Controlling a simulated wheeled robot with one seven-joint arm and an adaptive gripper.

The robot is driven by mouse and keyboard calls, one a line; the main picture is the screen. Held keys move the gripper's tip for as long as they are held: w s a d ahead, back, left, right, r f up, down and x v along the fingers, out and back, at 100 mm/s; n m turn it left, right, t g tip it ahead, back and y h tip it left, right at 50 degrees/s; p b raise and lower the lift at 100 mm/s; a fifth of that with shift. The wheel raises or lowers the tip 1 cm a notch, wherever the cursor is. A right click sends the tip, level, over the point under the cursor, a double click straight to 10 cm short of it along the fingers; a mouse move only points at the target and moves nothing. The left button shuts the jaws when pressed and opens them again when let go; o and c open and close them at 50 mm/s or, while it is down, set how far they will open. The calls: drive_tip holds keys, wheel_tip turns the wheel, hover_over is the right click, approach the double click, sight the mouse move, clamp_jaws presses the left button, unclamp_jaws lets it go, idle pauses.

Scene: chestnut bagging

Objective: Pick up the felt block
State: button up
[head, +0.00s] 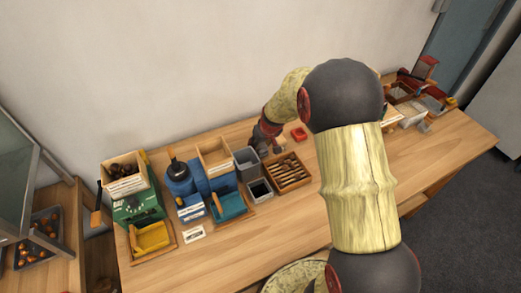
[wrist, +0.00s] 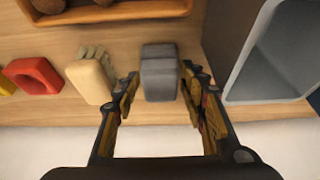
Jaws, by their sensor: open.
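A grey block (wrist: 159,72), which looks like the felt block, lies on the wooden table in the wrist view. My gripper (wrist: 159,86) is open, with one finger on each side of the grey block. Gaps show between the block and both fingers. In the head view my gripper (head: 264,136) is low at the back of the table, beside the grey bin. The block cannot be made out clearly there.
In the wrist view a cream brush-like piece (wrist: 90,79) and a red piece (wrist: 34,76) lie left of the block. A grey bin (wrist: 236,90) stands close on the right. A wooden compartment tray (head: 289,184) sits in front of my gripper in the head view.

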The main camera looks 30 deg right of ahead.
drive_tip(key=c, duration=0.3)
drive_tip(key=c, duration=0.6)
drive_tip(key=shift+c, duration=0.3)
drive_tip(key=shift+r, duration=0.2)
drive_tip(key=shift+r, duration=0.3)
drive_tip(key=r, duration=0.1)
drive_tip(key=r+p, duration=0.1)
drive_tip(key=r, duration=0.1)
drive_tip(key=shift+s+a+r+p, duration=0.1)
drive_tip(key=shift+s+a+p, duration=0.1)
drive_tip(key=shift+p, duration=0.1)
drive_tip(key=s+a+r+p, duration=0.2)
drive_tip(key=s+a+r, duration=0.3)
drive_tip(key=s+r, duration=0.4)
drive_tip(key=shift+s+a+p, duration=0.4)
drive_tip(key=shift+s, duration=1.15)
